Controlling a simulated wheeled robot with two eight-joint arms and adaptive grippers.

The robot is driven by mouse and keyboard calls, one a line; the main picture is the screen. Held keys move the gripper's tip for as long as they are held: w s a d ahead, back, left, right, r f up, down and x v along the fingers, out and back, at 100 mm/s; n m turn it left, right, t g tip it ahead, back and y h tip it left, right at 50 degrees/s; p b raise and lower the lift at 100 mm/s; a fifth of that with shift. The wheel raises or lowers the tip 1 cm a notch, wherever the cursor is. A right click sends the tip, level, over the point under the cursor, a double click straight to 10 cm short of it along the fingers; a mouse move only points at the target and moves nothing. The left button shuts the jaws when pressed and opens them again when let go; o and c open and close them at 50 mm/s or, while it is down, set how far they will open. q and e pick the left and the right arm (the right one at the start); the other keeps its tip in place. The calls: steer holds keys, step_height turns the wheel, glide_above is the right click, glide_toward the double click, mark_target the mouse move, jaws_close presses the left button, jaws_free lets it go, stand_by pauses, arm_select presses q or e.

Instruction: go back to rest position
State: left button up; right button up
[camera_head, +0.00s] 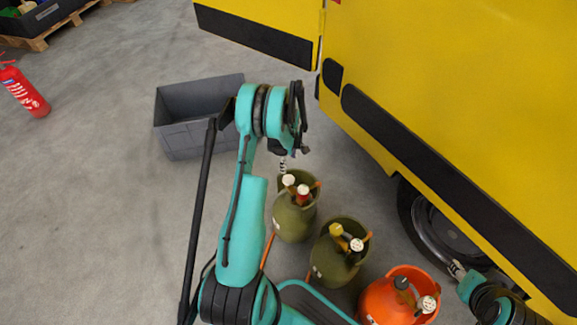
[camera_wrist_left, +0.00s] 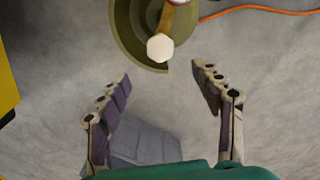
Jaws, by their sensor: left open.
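My left arm reaches forward in the head view. Its left gripper (camera_head: 283,165) points down just beyond an olive gas cylinder (camera_head: 291,222) with white and red valve knobs. In the left wrist view the two fingers (camera_wrist_left: 161,72) are spread apart with nothing between them. An olive cylinder top (camera_wrist_left: 130,22) with a white knob (camera_wrist_left: 160,48) lies past the fingertips, apart from them. My right gripper (camera_head: 457,270) shows small at the lower right, in front of the vehicle's wheel; its jaw state is unclear.
A grey crate (camera_head: 180,140) stands left of my left wrist. A second olive cylinder (camera_head: 333,265) and an orange cylinder (camera_head: 385,302) stand nearer. A yellow vehicle (camera_head: 440,70) fills the right. A red extinguisher (camera_head: 26,92) stands far left. The left floor is mostly clear.

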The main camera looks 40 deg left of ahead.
stand_by(0.5)
arm_select(q)
steer(key=s+d+r+m+t, duration=0.15)
steer(key=d+r+m, duration=0.45)
steer(key=r, duration=0.7)
steer(key=s+d+r+m+t, duration=0.15)
steer(key=d+r+m, duration=0.25)
steer(key=d+r, duration=0.65)
steer(key=s+d+r+m+t, duration=0.2)
steer(key=s+d+r+m, duration=0.2)
steer(key=s, duration=0.3)
steer(key=s+d+r+m+t, duration=0.2)
steer(key=s+d+r+m, duration=0.2)
steer(key=s+d+m, duration=0.2)
steer(key=shift+s+d+r, duration=0.15)
steer(key=shift+s+r, duration=0.15)
steer(key=shift+s, duration=0.6)
